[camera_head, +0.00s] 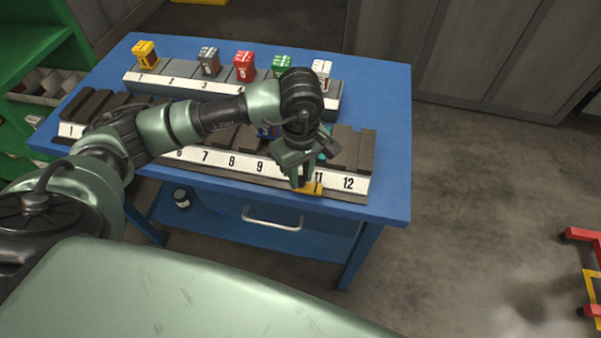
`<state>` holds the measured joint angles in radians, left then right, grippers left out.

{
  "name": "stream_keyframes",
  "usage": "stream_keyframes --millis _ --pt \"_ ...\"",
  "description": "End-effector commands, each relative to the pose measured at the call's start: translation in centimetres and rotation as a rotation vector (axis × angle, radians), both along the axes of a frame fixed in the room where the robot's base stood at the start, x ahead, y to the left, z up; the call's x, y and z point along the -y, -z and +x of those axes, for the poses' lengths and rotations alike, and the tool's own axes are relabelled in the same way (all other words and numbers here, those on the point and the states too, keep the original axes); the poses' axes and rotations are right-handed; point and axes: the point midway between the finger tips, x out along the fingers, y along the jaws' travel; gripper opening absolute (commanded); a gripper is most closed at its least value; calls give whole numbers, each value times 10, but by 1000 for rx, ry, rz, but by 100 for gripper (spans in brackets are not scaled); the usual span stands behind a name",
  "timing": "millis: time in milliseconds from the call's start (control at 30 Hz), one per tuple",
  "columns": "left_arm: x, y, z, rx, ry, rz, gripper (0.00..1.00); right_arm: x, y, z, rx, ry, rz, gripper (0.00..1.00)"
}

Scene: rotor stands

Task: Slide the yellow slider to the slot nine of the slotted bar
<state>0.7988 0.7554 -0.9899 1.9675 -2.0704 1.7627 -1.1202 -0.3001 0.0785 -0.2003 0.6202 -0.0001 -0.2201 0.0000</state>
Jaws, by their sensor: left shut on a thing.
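The slotted bar (348,182) lies along the front of the blue table, with numbered slots on its white face. The yellow slider (313,188) is at the bar's front edge, just below number 11. My left gripper (305,180) points down and is shut on the yellow slider. My left arm comes in from the left and covers part of the bar, including some of the lower numbers and the number just left of 11. My right gripper is not in view.
Behind the bar, a numbered rack (185,84) holds a yellow block (145,54), a grey block (209,61), a red block (244,66), a green block (282,65) and a white block (322,70). A blue piece (265,132) shows behind my arm. The blue table's (388,120) right end is clear.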

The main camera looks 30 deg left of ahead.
Motion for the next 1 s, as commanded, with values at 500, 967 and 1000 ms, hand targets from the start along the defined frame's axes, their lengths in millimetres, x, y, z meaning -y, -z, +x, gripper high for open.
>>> stream_keyframes --millis 500,967,1000 --pt "-29 4 -4 6 -5 2 0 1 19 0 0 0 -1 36" --pt "-132 3 -30 5 -5 3 0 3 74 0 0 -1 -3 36" --pt "-136 2 -31 6 -4 4 0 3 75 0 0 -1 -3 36"
